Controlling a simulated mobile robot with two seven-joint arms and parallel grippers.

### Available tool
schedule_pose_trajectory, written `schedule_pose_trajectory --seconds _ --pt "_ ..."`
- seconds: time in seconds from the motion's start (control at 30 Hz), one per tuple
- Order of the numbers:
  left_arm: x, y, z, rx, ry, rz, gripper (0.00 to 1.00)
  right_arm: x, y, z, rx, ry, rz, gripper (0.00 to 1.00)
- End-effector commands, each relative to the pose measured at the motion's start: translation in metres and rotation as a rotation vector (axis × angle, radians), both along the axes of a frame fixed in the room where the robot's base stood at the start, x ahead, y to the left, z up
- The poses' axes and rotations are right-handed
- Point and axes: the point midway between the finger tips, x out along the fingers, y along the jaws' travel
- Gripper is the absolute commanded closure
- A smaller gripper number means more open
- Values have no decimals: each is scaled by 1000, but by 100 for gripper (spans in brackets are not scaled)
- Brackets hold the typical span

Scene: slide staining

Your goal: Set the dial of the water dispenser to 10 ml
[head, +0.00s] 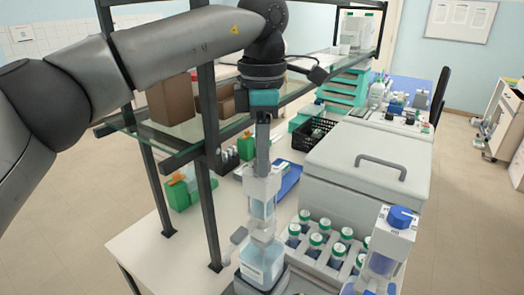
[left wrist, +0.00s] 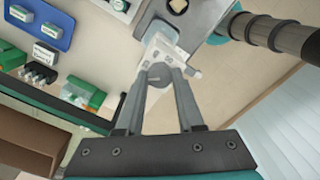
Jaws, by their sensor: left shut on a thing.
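A bottle-top dispenser stands upright on a clear bottle with pale blue liquid (head: 262,262) near the front edge of the bench. Its white head (head: 262,188) is directly under my left gripper (head: 263,170), which points straight down. In the left wrist view, my left gripper (left wrist: 159,76) is shut on a grey round dial (left wrist: 158,73) on top of the white dispenser head (left wrist: 153,56). The dial's marks and setting are too small to read. A second dispenser with a blue top (head: 399,217) stands at the right. My right gripper is not in view.
A rack of several green-capped bottles (head: 332,240) stands right of the dispenser, before a grey lidded box (head: 365,165). A glass shelf with dark posts (head: 208,150) is close to my left arm. A black basket (head: 312,135) is behind.

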Motion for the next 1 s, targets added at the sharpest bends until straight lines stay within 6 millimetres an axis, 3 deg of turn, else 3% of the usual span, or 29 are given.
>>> schedule_pose_trajectory --seconds 0.6,1.0 --pt "0 0 0 -1 -2 576 100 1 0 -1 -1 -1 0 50" --pt "0 0 0 -2 -2 835 100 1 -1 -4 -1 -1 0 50"
